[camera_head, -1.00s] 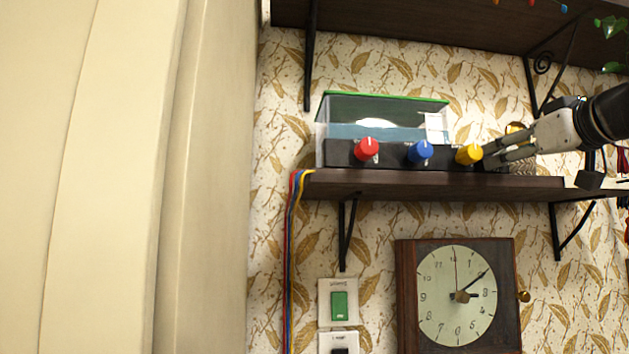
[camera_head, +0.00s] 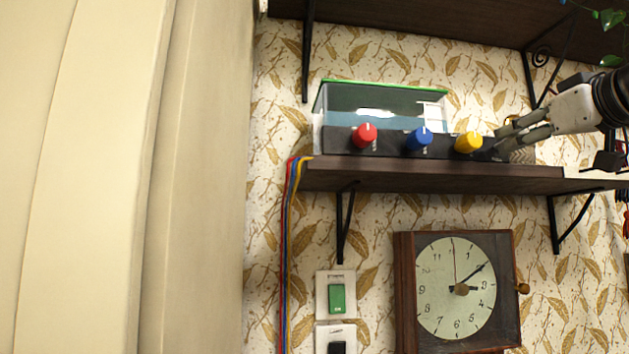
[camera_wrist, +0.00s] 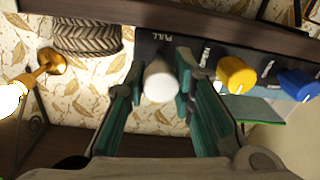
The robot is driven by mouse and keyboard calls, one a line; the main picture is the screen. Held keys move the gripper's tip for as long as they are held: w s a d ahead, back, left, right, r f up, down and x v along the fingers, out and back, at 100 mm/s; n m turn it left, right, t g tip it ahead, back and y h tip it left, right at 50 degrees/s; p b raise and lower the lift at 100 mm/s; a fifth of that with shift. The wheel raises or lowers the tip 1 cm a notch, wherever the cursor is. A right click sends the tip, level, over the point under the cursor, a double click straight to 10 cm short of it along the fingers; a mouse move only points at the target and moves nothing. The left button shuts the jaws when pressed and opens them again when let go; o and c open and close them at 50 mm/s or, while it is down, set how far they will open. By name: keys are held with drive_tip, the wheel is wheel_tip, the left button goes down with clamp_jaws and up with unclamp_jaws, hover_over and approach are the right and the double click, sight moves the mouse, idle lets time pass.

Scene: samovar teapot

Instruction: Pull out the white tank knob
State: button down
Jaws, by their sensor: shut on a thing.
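The white tank knob (camera_wrist: 160,82) sits between the two fingers of my gripper (camera_wrist: 160,72) in the wrist view, on the dark panel beside the printed word PULL. My gripper is shut on the knob, with a finger on either side. In the head view my gripper (camera_head: 504,138) is at the right end of the dark panel (camera_head: 390,143), right of the yellow knob. The white knob is hidden there. The tank (camera_head: 385,104) is clear with a green rim and stands on the shelf. How far out the knob stands is hard to tell.
A yellow knob (camera_head: 468,142), a blue knob (camera_head: 419,139) and a red knob (camera_head: 364,135) stand in a row on the panel. The wooden shelf (camera_head: 430,173) runs below, with a clock (camera_head: 458,290) under it. A braided coil (camera_wrist: 87,36) and a brass fitting (camera_wrist: 47,64) are near my gripper.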

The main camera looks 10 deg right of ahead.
drive_tip(key=shift+s, duration=0.15)
drive_tip(key=c, duration=1.3)
unclamp_jaws()
drive_tip(key=shift+s, duration=0.1)
drive_tip(key=s, duration=1.2)
drive_tip(key=shift+d, duration=0.4)
